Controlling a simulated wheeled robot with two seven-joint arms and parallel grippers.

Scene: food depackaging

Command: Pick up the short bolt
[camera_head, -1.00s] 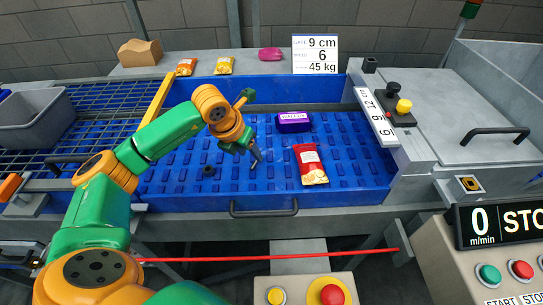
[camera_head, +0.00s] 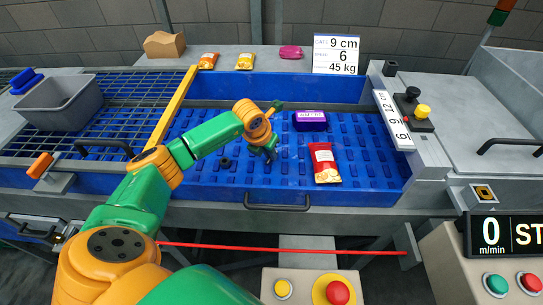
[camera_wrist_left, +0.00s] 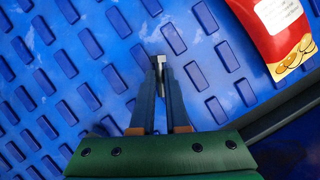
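My left gripper (camera_head: 271,154) is low over the blue belt (camera_head: 350,140), left of the red snack bag. In the left wrist view its two fingers (camera_wrist_left: 159,62) point onto the belt with their tips close together. A small light grey metal piece (camera_wrist_left: 173,40), perhaps the short bolt, shows right at the fingertips. I cannot tell whether the fingers grip it or only stand beside it. In the head view the gripper hides this spot. My right gripper is out of view.
The red snack bag (camera_head: 324,163) and a purple wafers box (camera_head: 310,120) lie on the belt. A grey bin (camera_head: 62,105) stands on the mesh at left. Snack packs (camera_head: 208,61) lie on the back ledge. The belt's front wall has a handle (camera_head: 280,208).

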